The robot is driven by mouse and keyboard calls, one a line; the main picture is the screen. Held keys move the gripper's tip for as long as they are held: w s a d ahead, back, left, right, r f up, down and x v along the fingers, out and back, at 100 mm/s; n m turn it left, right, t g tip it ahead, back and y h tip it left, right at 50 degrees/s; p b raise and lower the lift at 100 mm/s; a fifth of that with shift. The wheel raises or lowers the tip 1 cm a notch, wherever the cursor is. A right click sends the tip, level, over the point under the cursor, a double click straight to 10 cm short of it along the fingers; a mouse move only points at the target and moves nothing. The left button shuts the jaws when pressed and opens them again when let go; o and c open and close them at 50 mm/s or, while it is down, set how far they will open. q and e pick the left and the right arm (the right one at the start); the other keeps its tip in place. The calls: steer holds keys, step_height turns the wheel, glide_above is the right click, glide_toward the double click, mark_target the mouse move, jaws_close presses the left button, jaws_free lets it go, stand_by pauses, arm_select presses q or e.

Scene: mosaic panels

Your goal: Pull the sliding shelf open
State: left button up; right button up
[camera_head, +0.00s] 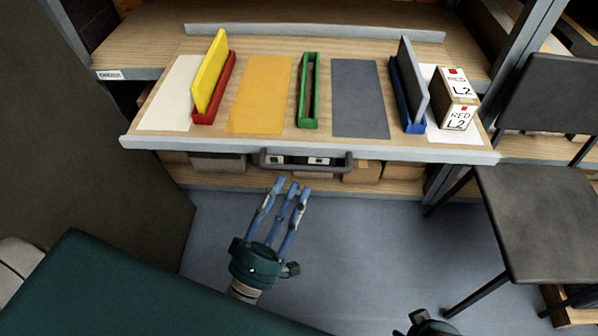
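The sliding shelf (310,146) has a wooden top and a grey front edge. It juts out in front of the rack's fixed edge (135,74). A dark grey bar handle (306,165) is at the middle of its front. My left gripper (290,187) has its blue fingers straight and spread apart, with nothing between them. Its fingertips point toward the handle and show just below it in the picture, apart from it. My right gripper (424,325) shows only as a dark piece at the bottom edge; its fingers are hidden.
On the shelf are a yellow panel (210,72) in a red holder, a green holder (308,90), a grey panel (413,80) in a blue holder, coloured mats and L2 boxes (453,98). A dark chair (545,210) stands at right. Grey floor (370,240) is clear between.

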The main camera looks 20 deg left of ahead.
arm_select(q)
steer(key=d+v, duration=0.1)
steer(key=v, duration=0.5)
steer(key=shift+a, duration=0.5)
